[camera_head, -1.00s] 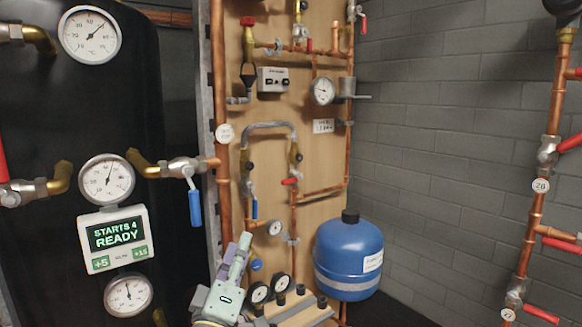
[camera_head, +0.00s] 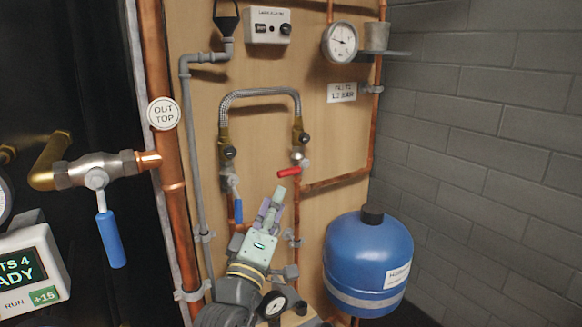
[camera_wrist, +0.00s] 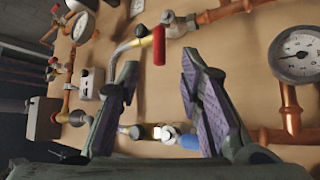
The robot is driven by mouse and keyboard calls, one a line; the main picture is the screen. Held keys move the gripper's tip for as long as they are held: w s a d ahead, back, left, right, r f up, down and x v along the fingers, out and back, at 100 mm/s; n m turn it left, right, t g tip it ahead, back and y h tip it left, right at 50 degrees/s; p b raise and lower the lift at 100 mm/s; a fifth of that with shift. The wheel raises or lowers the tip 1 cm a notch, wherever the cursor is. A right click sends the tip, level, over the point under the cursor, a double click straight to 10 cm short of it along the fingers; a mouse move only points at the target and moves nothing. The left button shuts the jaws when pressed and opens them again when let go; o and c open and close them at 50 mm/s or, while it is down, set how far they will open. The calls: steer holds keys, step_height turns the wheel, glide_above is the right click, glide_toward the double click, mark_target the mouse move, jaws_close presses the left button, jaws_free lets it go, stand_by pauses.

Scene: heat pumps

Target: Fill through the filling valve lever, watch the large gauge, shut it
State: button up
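A braided filling hose (camera_head: 262,94) loops between two valves on the wooden board. The right valve has a red lever (camera_head: 289,172) lying sideways across its pipe. The left valve has a blue lever (camera_head: 238,210) hanging down along its pipe. The large gauge (camera_head: 340,42) is up right, above a "fill to 1.2 bar" label (camera_head: 342,92); its needle is too small to read exactly. My gripper (camera_head: 273,198) is just below the red lever. In the wrist view my fingers are spread and empty, with the red lever (camera_wrist: 159,45) ahead between the fingertips, apart from them.
A blue vessel (camera_head: 367,262) stands right of the board. A copper pipe tagged "out top" (camera_head: 160,130) and another blue-handled valve (camera_head: 110,238) are on the left. A box with a knob (camera_head: 267,26) is above the hose.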

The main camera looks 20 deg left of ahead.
mark_target(286, 176)
steer(key=p+x, duration=0.2)
steer(key=x, duration=0.6)
steer(key=shift+w+d+r+p, duration=0.1)
steer(key=shift+w+r+p, duration=0.1)
steer(key=shift+r+p, duration=0.15)
steer(key=shift+w, duration=0.45)
jaws_close()
